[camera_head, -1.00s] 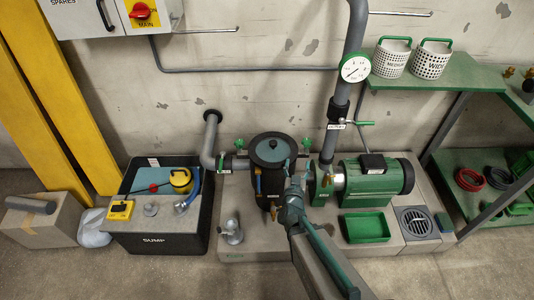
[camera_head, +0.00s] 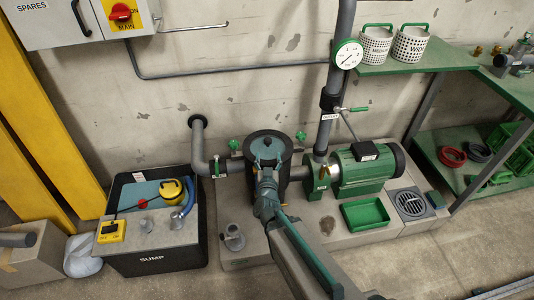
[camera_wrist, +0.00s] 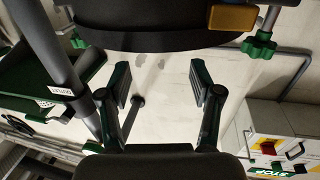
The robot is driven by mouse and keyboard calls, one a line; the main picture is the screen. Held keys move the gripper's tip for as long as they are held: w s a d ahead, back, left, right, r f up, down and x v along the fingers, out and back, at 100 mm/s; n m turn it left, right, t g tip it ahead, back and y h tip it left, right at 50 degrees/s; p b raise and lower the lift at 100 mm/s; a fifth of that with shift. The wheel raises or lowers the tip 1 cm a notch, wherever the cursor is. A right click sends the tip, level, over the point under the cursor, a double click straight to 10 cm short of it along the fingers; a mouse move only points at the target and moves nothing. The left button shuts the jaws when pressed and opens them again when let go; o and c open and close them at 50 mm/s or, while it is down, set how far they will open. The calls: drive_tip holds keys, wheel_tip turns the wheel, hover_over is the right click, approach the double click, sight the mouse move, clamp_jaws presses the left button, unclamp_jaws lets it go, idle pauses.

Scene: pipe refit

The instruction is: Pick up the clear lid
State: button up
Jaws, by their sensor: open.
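The clear lid (camera_head: 266,144) looks dark green-grey and sits on top of the round black strainer pot (camera_head: 254,172), between the elbow pipe and the pump. My gripper (camera_head: 264,164) is at the front side of the pot, near the lid's front edge, and partly hides the pot. In the wrist view my gripper (camera_wrist: 165,84) has its two fingers spread with nothing between them. The dark pot (camera_wrist: 165,42) fills the top of that view, beyond the fingertips. Whether the fingers touch the lid cannot be told.
Green knobs (camera_head: 300,136) stand beside the pot. A grey upright pipe with a gauge (camera_head: 347,54) rises just right of it. A green pump (camera_head: 366,170) and green tray (camera_head: 365,214) are to the right. The black sump box (camera_head: 158,262) is to the left.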

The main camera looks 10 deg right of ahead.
sight(268, 143)
drive_tip(key=shift+b+x, duration=0.95)
drive_tip(key=shift+x, duration=0.75)
drive_tip(key=b+x, duration=0.1)
drive_tip(key=x, duration=0.3)
drive_tip(key=shift+w+a+f, duration=0.1)
drive_tip(key=shift+w+f, duration=0.05)
drive_tip(key=shift+w, duration=0.5)
clamp_jaws()
